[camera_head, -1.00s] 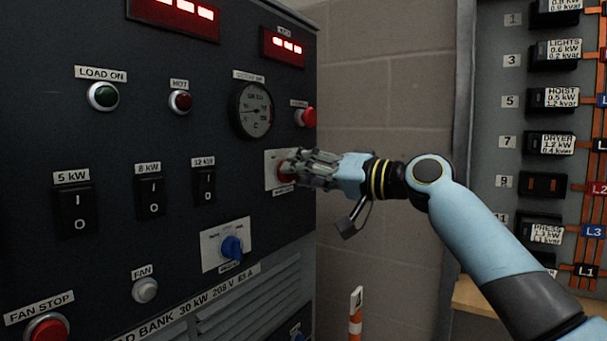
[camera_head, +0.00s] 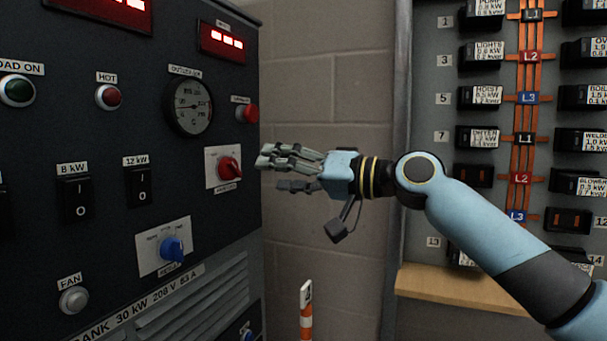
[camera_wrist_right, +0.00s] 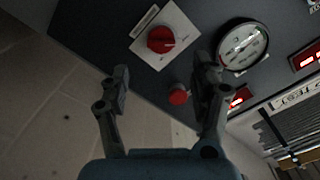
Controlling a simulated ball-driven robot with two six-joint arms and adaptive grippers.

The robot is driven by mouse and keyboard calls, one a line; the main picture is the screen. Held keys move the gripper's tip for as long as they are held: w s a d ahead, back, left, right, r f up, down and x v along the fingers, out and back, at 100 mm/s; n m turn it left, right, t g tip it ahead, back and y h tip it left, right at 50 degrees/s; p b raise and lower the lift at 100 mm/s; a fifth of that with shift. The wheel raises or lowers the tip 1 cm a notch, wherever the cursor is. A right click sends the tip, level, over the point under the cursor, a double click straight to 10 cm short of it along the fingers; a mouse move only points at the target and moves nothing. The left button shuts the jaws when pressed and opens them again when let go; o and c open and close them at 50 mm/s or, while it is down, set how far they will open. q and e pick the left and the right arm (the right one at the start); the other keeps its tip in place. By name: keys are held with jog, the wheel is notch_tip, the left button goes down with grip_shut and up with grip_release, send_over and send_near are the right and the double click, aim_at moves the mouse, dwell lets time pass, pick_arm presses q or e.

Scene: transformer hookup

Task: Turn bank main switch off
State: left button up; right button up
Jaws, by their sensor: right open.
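The red main switch knob (camera_head: 229,168) sits on a pale square plate (camera_head: 212,166) near the right edge of the dark load bank panel. Its handle looks tilted in the head view. In the right wrist view the red knob (camera_wrist_right: 161,39) shows at the top, with a pale mark on its face, beyond the fingertips. My right gripper (camera_head: 268,172) is open and empty, a short way to the right of the knob and apart from it. The fingers (camera_wrist_right: 163,82) stand wide apart in the wrist view. My left gripper is out of view.
A red button (camera_head: 247,113) and a round gauge (camera_head: 188,106) sit above the switch. A blue knob (camera_head: 172,249) is below. A breaker panel (camera_head: 430,190) stands at the right, a striped post (camera_head: 306,312) at the bottom. Open space lies before the block wall.

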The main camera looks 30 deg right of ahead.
jog(key=v, duration=0.5)
dwell(0.5)
